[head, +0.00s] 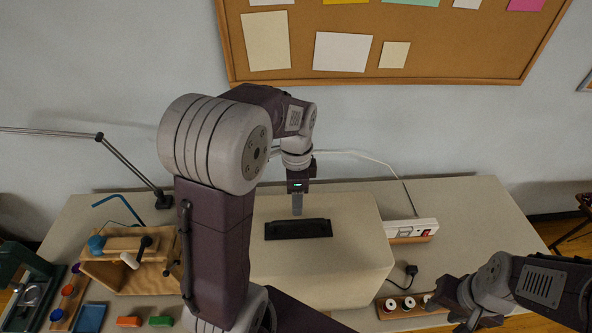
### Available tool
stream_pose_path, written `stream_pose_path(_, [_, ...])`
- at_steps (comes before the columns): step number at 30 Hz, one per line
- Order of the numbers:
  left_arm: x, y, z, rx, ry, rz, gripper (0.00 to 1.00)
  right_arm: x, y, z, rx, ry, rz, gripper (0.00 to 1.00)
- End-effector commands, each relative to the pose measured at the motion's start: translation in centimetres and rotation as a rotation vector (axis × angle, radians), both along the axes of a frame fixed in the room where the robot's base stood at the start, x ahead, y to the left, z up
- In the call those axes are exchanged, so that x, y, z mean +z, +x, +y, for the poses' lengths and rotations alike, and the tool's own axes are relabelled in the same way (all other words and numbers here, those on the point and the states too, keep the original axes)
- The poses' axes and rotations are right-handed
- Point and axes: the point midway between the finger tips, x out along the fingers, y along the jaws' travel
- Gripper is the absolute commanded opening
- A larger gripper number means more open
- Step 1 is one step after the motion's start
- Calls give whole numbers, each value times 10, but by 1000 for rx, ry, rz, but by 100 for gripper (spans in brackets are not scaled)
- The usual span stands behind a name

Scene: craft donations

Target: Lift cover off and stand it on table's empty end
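The cover (345,265) is a large cream box shape standing on the table (480,220), with a dark handle (298,229) on its top. My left gripper (297,212) points down at the handle from behind, its tip at or just above the handle's far edge. I see it side-on, so its opening and any contact are unclear. My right gripper (456,312) is low at the right, apart from the cover, its fingers spread and empty. My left arm hides the cover's left part.
A power strip (410,230) with a white cable stands right of the cover. A black plug (411,270) and a spool rack (404,307) lie nearer. A wooden tray (115,272), lamp and small items crowd the left. The table's right end looks bare.

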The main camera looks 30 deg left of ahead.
Motion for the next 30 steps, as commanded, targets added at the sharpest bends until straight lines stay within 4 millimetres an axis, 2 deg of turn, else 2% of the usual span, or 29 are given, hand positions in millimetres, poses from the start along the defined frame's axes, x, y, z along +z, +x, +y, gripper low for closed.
stream_pose_path(8, [-18, 0, 0, 2, 0, 0, 55, -17, 0, 0, 0, 0, 0, 36])
stream_pose_path(17, [-71, 0, -1, 2, 0, 0, 55, -67, 0, 0, 0, 0, 0, 36])
stream_pose_path(22, [-98, -1, -1, 2, -1, 2, 55, -86, 0, -1, 0, 0, 0, 36])
stream_pose_path(26, [-111, 0, -1, 3, 0, 0, 55, -94, 0, -1, 0, 0, 0, 36])
stream_pose_path(30, [-112, 0, -1, 3, 1, -1, 55, -94, 0, -1, 0, 0, 0, 36])
